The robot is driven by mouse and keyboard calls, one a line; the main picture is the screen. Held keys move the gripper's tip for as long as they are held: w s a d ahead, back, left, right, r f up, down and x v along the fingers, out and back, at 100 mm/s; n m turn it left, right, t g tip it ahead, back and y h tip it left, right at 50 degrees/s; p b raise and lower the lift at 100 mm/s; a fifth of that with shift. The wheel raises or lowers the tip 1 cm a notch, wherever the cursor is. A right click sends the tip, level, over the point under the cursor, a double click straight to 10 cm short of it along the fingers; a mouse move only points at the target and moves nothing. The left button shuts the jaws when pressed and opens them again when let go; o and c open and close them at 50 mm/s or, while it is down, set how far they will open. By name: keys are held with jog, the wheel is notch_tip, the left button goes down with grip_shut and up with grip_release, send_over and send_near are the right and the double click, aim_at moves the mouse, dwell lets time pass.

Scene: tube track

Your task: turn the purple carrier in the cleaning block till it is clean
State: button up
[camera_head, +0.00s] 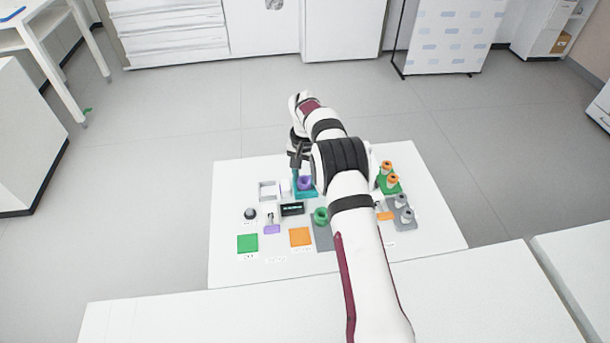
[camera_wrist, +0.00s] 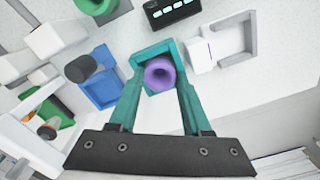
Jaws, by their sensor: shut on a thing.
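The purple carrier (camera_wrist: 160,74) is a short round piece with a dark hole in its top. It sits in the teal cleaning block (camera_wrist: 153,53). In the head view the purple carrier (camera_head: 305,183) and the teal block (camera_head: 307,195) show beside my arm, near the far side of the white table. My gripper (camera_wrist: 159,80) has teal fingers on a dark bar. The fingers reach down on both sides of the purple carrier and are shut on it. The exact contact at the fingertips is hard to make out. Any dirt on the carrier cannot be told.
A dark display (camera_head: 292,209) and a green carrier (camera_head: 320,215) stand nearby. A pale open-sided holder (camera_wrist: 252,38) and a blue block (camera_wrist: 102,91) flank the cleaning block. Orange carriers (camera_head: 392,180) and grey carriers (camera_head: 406,215) stand to the right. Coloured squares (camera_head: 247,243) mark the front.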

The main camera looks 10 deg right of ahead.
jog(key=shift+n, duration=1.2)
jog(key=n, duration=1)
